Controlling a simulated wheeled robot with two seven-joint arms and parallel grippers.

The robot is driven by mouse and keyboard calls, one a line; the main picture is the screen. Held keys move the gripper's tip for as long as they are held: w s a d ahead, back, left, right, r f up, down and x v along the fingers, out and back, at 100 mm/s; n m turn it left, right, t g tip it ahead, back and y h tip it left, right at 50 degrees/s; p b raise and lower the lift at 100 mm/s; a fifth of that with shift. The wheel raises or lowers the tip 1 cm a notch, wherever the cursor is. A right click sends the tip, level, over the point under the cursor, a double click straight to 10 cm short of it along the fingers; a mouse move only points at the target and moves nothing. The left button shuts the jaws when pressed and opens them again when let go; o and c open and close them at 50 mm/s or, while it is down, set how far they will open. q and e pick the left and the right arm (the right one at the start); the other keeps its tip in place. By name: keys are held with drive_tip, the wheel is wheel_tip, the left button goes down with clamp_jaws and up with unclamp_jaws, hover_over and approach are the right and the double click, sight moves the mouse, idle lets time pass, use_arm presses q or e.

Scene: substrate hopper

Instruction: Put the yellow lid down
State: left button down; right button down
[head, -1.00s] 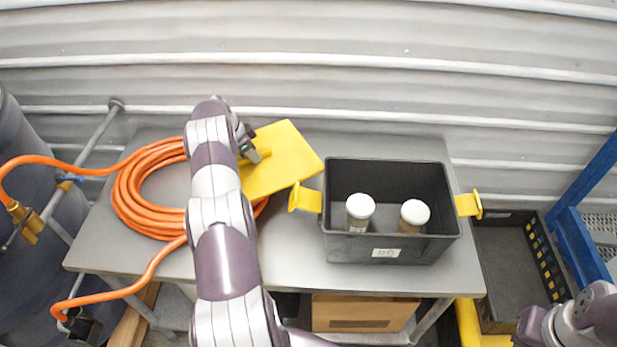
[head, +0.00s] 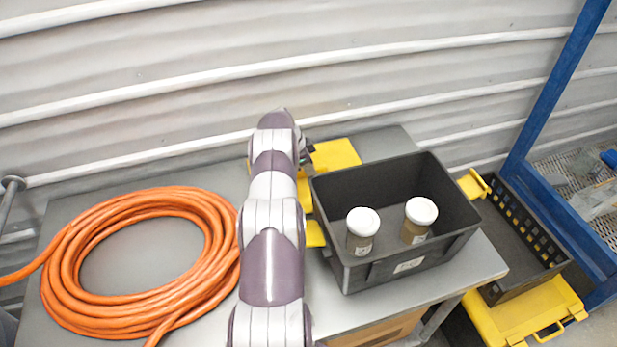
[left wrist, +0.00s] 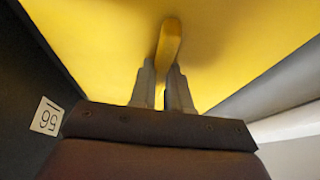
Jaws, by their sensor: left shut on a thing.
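The yellow lid (head: 337,155) is at the back of the grey table, behind and left of the black bin (head: 440,183). My left gripper (head: 306,157) is shut on the lid's raised handle, and my arm hides the lid's left part. In the left wrist view the lid (left wrist: 90,35) fills the top and the two fingers (left wrist: 163,88) pinch its yellow handle (left wrist: 168,42). I cannot tell whether the lid touches the table. My right gripper is not in view.
Two white-capped jars (head: 363,222) stand in the open bin, which has yellow side handles. An orange hose coil (head: 70,270) covers the table's left part. A black crate (head: 535,245), a yellow case (head: 525,312) and a blue frame (head: 545,105) stand at the right.

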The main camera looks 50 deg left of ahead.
use_arm(q)
drive_tip(key=shift+a, duration=0.1)
drive_tip(key=shift+s+r, duration=0.1)
drive_tip(key=shift+s, duration=0.15)
drive_tip(key=c, duration=1.1)
unclamp_jaws()
drive_tip(key=shift+f, duration=0.2)
drive_tip(key=p+v, duration=0.8)
drive_tip(key=v, duration=0.4)
drive_tip(key=shift+r, duration=0.25)
